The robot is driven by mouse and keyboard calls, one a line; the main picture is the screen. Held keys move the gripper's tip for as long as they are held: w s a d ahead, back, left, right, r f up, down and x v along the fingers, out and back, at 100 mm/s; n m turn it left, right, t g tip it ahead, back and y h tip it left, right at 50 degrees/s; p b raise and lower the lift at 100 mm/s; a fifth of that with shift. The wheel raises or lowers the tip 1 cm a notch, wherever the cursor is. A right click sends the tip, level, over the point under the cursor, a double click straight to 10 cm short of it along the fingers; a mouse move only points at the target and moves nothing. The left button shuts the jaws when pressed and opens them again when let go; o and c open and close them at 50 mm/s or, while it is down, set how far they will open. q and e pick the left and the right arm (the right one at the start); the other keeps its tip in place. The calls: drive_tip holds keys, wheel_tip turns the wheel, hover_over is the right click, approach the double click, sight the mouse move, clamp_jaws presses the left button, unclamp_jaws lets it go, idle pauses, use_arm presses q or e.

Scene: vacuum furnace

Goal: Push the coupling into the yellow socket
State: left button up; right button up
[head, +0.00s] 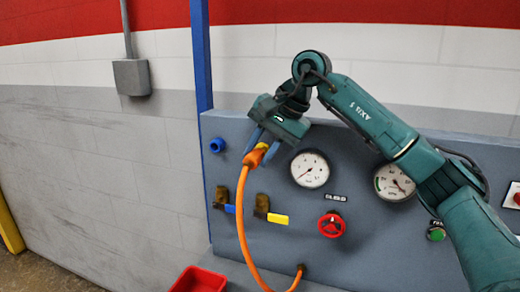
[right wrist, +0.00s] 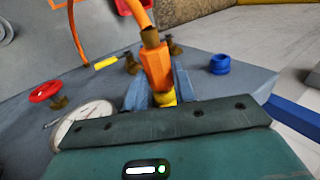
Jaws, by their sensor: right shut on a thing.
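The orange coupling (head: 255,156) is between the blue fingers of my right gripper (head: 262,142), in front of the panel's upper left part. The right wrist view also shows the coupling (right wrist: 154,66), with its hose end pointing away from the palm. A yellow piece (right wrist: 165,98) shows at its palm-side end; I cannot tell whether it is a band on the coupling or the yellow socket. No separate yellow socket is visible, and my gripper hides part of the panel. My left gripper is not in view.
An orange hose (head: 243,225) hangs from the coupling to the panel (head: 370,250). A blue socket (head: 217,145) is left of my gripper. Below are a blue lever (head: 230,208) and a yellow lever (head: 277,218). Gauges (head: 310,170) and a red handwheel (head: 331,225) are right. A red bin (head: 200,280) stands below.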

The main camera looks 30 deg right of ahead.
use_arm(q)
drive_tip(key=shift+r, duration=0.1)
use_arm(e)
drive_tip(key=shift+w+d+r, duration=0.1)
drive_tip(key=shift+d, duration=0.1)
drive_tip(key=o, duration=1.1)
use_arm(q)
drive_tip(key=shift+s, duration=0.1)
use_arm(e)
drive_tip(key=shift+r, duration=0.1)
drive_tip(key=v, duration=0.3)
drive_tip(key=shift+w, duration=0.1)
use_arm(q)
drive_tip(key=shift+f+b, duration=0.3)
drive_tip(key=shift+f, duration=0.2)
use_arm(e)
drive_tip(key=v, duration=1)
drive_tip(key=shift+s, duration=0.25)
drive_tip(key=shift+a, duration=0.1)
